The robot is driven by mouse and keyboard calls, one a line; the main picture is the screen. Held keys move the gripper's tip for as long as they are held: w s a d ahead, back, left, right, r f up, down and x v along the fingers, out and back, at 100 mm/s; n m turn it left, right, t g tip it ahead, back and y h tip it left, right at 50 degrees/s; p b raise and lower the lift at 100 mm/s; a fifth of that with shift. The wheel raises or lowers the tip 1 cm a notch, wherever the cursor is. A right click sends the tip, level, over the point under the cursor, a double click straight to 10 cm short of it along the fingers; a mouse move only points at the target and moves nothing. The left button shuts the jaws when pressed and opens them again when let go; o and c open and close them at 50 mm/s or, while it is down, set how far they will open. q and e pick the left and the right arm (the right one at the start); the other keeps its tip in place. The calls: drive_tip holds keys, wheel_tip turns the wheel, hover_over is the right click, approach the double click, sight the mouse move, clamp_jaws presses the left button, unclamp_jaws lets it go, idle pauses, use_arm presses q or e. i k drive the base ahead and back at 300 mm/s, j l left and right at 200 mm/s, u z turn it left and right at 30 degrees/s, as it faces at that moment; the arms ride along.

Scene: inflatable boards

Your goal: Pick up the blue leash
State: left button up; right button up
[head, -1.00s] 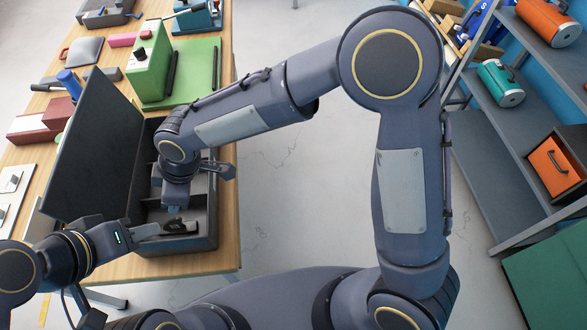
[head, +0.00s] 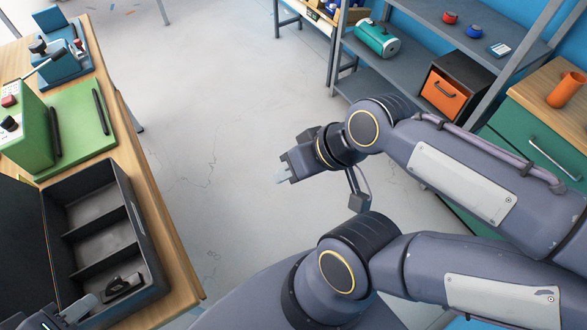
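A small round blue item (head: 473,31), which may be the blue leash, lies on the upper grey shelf at the top right, beside a similar red one (head: 448,18). It is too small to make out in detail. My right gripper (head: 281,176) is over the open floor in the middle of the view, well away from that shelf, with nothing visible in it. Whether its fingers are apart is unclear. My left gripper (head: 86,308) is at the bottom left edge, partly cut off, by the near end of the open black case. A dark item (head: 124,287) lies in the case near it.
The open black case (head: 133,208) sits on the wooden table (head: 172,245) at left, with a green device (head: 85,135) behind. The shelf unit also holds a teal canister (head: 377,38) and an orange-fronted box (head: 443,92). A green cabinet (head: 535,140) stands right. The floor between is clear.

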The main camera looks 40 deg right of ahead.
sight(473, 31)
drive_tip(key=l+z, duration=0.1)
drive_tip(key=l, duration=0.35)
drive_tip(key=i+l+z, duration=0.1)
drive_tip(key=l, duration=0.35)
drive_tip(key=i+l, duration=0.1)
drive_tip(key=l, duration=0.35)
drive_tip(key=i+l+z, duration=0.15)
drive_tip(key=l, duration=0.3)
drive_tip(key=z, duration=1.8)
drive_tip(key=k+l, duration=0.05)
drive_tip(key=l, duration=0.05)
